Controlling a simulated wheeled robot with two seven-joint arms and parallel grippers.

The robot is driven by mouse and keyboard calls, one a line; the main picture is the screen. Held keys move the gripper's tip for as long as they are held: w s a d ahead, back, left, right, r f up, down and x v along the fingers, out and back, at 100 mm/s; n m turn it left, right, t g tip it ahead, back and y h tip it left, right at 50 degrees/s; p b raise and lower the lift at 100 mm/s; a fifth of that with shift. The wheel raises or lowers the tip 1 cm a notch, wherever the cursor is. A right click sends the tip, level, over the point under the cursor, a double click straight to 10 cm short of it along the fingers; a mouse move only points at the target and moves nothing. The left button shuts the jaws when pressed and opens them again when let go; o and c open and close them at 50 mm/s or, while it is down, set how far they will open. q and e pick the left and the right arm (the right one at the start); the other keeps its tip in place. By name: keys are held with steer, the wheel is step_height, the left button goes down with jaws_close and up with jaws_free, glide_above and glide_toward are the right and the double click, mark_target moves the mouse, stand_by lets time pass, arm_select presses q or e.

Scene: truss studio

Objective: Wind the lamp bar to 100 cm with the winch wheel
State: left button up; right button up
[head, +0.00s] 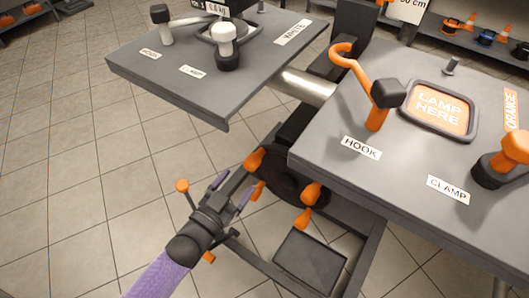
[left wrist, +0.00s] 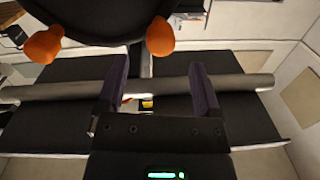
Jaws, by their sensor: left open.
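The winch wheel (head: 272,182) is a dark disc with orange knobs around its rim, low between the two tables. In the left wrist view the wheel (left wrist: 100,12) fills the top, with an orange knob (left wrist: 43,45) at left and another (left wrist: 160,37) near the middle. My left gripper (head: 233,189) is open beside the wheel's left side, close to the knobs. In the left wrist view nothing is held between its fingers (left wrist: 158,90). I cannot make out the lamp bar for sure. My right gripper is not in view.
The right table (head: 335,125) carries an orange hook lamp, a LAMP HERE tray (head: 407,123) and a clamp lamp (head: 505,165). The left table (head: 135,62) holds black and white lamps. A cut-off cm sign (head: 410,8) shows at top.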

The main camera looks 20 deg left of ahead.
mark_target(258, 154)
arm_select(q)
steer(key=b+x, duration=0.3)
steer(key=x, duration=0.5)
steer(key=shift+w+r, duration=0.1)
steer(key=shift+w, duration=0.3)
steer(key=c, duration=1.1)
steer(key=shift+r, duration=0.1)
jaws_close()
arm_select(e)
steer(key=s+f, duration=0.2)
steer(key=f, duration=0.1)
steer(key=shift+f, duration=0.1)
